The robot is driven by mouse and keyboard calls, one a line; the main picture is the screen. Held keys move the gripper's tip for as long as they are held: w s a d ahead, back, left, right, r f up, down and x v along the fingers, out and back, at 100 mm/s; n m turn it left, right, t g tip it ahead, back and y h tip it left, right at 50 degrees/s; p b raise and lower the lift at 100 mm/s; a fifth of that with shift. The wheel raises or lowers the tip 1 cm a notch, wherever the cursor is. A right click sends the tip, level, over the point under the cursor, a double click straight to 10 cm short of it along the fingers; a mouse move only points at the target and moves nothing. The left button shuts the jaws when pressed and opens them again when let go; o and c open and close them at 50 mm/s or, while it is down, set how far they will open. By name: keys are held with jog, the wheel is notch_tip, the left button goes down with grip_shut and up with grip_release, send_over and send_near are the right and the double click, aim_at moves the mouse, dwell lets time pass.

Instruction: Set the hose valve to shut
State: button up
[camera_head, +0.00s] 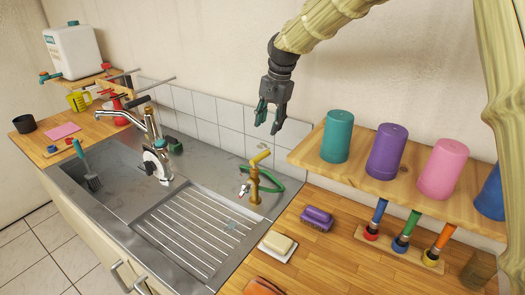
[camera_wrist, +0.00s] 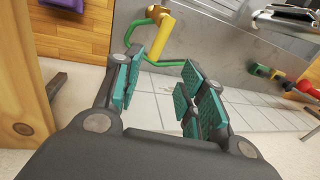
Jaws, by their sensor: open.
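The hose valve (camera_head: 255,186) is a brass tap standing at the right rear of the steel sink counter. Its yellow lever handle (camera_head: 260,158) sits on top and points slantwise across the body. A green hose (camera_head: 286,189) curves from it to the right and back. In the wrist view the yellow handle (camera_wrist: 160,37) and the green hose (camera_wrist: 141,48) show beyond the fingertips. My gripper (camera_head: 270,116) is open and empty, pointing down above and slightly behind the valve, apart from it. It also shows in the wrist view (camera_wrist: 162,75), with teal pads spread.
A wooden shelf (camera_head: 300,158) with several coloured cups stands close to the right of my gripper. A purple brush (camera_head: 316,218) and a soap dish (camera_head: 277,246) lie on the wooden counter. The tiled wall is behind.

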jog(key=c, duration=0.7)
jog(key=shift+w+a+n, duration=0.1)
jog(key=shift+a+n, duration=0.05)
jog(key=shift+n, duration=0.45)
grip_shut()
jog(key=w+a+n+p, duration=0.1)
jog(key=n, duration=0.4)
jog(key=w+a+n+t+p, duration=0.1)
jog(key=a+n, duration=0.1)
jog(key=n, duration=0.3)
jog(key=w+a+n+y+p, duration=0.1)
jog(key=n, duration=0.4)
jog(key=shift+w+a+f+p, duration=0.15)
jog(key=shift+w+f+p, duration=0.15)
jog(key=shift+f, duration=0.05)
